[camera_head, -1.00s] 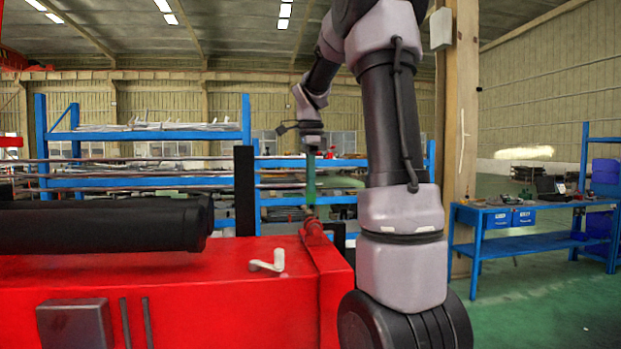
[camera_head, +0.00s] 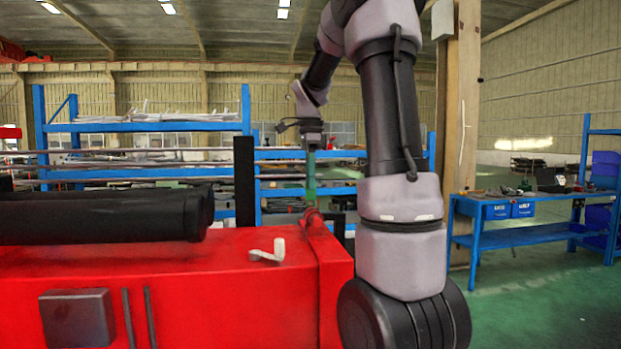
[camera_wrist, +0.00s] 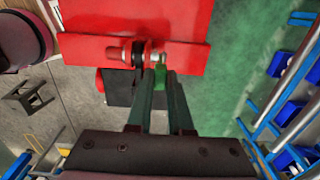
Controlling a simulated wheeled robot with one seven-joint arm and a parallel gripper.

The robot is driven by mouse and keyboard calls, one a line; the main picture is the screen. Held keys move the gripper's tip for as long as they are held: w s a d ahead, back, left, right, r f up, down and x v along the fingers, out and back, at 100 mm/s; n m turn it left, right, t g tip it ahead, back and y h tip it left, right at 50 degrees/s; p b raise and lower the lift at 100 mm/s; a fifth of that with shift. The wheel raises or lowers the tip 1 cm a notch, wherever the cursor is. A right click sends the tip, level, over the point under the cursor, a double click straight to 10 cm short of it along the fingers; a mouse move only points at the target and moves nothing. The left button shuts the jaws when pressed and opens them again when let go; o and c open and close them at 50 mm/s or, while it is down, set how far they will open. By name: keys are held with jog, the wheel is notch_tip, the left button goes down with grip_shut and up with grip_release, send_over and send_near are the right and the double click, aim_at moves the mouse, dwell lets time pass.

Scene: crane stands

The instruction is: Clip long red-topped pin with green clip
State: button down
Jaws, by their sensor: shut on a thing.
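My gripper (camera_wrist: 160,78) points at the red plate and is shut on a small green clip (camera_wrist: 160,74), held between the fingertips. The pin (camera_wrist: 148,58), with its red end and pale metal shaft, lies across the red plate in the wrist view, just beyond the clip. The clip looks beside or against the pin; I cannot tell whether it is around it. In the head view my gripper (camera_head: 311,190) hangs upright just above the red bracket (camera_head: 318,228) at the stand's corner. Clip and pin are too small to make out there.
The red stand (camera_head: 220,300) fills the lower left, with black rollers (camera_head: 100,218) and a white crank handle (camera_head: 268,252) on top. A black post (camera_head: 244,180) stands left of my gripper. A blue workbench (camera_head: 520,232) is at the right, with open green floor before it.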

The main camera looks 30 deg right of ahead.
jog(key=shift+f, duration=1.6)
jog(key=c, duration=0.8)
grip_release()
jog(key=shift+o, duration=0.2)
jog(key=shift+r, duration=0.1)
jog(key=shift+r, duration=2.45)
notch_tip(320, 180, up, 11)
jog(key=s+a+f+n+t, duration=0.2)
jog(key=s+a+f+n, duration=0.2)
jog(key=s+n, duration=0.1)
jog(key=s+a+f+n+t+y, duration=0.1)
jog(key=s+a+f+n+t, duration=0.1)
jog(key=s+a+n, duration=0.3)
jog(key=s+a+f+n+t+y, duration=0.1)
jog(key=s+a+f+n+t, duration=0.2)
jog(key=s+n, duration=0.4)
notch_tip(320, 180, down, 3)
jog(key=s+a, duration=0.1)
jog(key=s, duration=0.1)
jog(key=shift+s+a+r, duration=0.2)
jog(key=shift+s, duration=0.1)
